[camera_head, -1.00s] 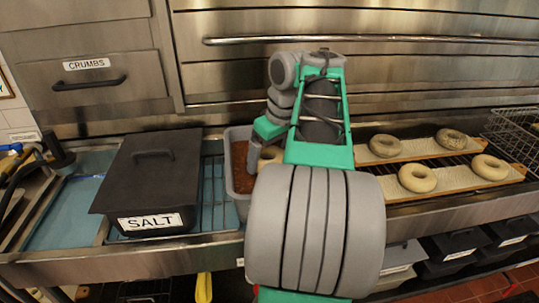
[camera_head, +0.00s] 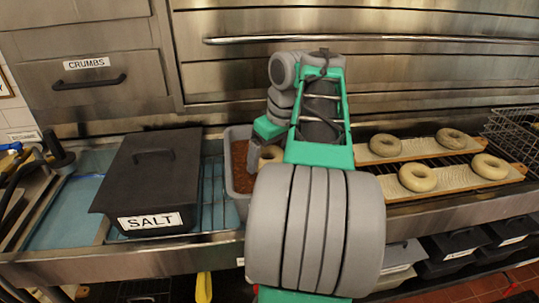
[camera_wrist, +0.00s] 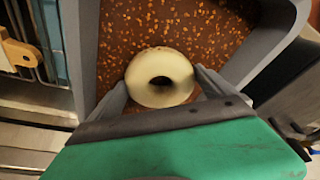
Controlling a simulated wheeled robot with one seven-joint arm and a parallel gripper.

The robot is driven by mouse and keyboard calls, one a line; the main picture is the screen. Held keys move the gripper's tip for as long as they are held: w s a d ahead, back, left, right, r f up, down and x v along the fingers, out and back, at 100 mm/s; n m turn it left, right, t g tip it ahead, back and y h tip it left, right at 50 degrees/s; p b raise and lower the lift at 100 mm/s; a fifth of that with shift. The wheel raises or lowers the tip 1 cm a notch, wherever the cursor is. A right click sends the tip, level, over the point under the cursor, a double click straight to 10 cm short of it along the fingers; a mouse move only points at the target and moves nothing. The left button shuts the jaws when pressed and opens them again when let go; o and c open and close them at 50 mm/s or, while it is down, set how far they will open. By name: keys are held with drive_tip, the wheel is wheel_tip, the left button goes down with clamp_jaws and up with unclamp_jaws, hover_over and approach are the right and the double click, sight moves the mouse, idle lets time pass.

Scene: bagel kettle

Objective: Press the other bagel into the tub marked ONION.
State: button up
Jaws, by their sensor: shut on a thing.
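A pale bagel (camera_wrist: 160,58) is between the two fingers of my gripper (camera_wrist: 162,84), which is shut on it. In the wrist view it is over or against the brown flaky topping (camera_wrist: 190,25) in a grey tub. I cannot tell how firmly it touches the topping. No ONION label shows.
Several bagels (camera_head: 418,170) lie on two cloth-covered boards (camera_head: 455,178) at the right. A wire basket (camera_head: 510,130) stands at the far right. A drawer marked CRUMBS (camera_head: 95,80) is at the upper left. Black tubs (camera_head: 455,245) sit on the lower shelf.

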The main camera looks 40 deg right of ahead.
wheel_tip(320, 180, up, 10)
drive_tip(key=p, duration=1)
idle(0.3)
